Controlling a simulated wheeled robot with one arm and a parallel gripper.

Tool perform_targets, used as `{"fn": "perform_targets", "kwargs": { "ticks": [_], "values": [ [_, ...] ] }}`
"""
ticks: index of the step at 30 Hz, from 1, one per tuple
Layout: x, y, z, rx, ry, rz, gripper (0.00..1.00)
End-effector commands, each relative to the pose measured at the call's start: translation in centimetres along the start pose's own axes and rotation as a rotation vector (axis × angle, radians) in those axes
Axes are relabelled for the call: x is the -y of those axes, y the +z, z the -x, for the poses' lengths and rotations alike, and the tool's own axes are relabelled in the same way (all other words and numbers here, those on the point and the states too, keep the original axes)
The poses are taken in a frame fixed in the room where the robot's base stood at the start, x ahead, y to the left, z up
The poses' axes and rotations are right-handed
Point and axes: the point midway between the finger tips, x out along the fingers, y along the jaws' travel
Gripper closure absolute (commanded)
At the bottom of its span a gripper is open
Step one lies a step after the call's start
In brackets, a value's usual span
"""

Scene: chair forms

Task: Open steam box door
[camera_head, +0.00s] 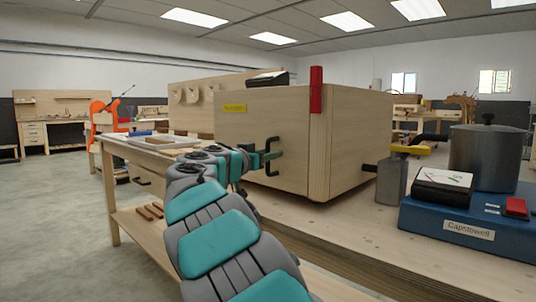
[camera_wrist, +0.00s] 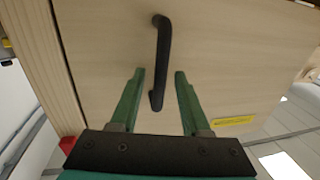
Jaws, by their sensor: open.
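The steam box (camera_head: 340,145) is a large pale wooden box on the workbench. Its door (camera_head: 240,125) is the panel facing my arm, with a yellow label and a dark handle; it looks closed. In the wrist view the door (camera_wrist: 215,60) fills most of the picture, and the black bar handle (camera_wrist: 161,60) runs up its middle. My gripper (camera_head: 277,152) is at the door's handle side in the head view. In the wrist view my gripper (camera_wrist: 158,75) is open, its green fingers on either side of the handle's lower end. Contact with the handle cannot be told.
A red block (camera_head: 316,90) stands upright at the box's top edge. Wooden pieces lie on the lower shelf (camera_head: 135,225). Open floor lies left.

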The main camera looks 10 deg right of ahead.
Motion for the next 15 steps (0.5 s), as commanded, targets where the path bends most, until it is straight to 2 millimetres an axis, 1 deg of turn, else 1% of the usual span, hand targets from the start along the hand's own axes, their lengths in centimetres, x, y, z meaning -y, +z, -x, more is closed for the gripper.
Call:
{"fn": "perform_targets", "kwargs": {
  "ticks": [6, 15],
  "values": [
    [-0.01, 0.02, -0.03, 0.000, 0.000, 0.000, 0.55],
    [-0.02, 0.03, -0.03, 0.001, 0.000, 0.000, 0.88]
  ]
}}
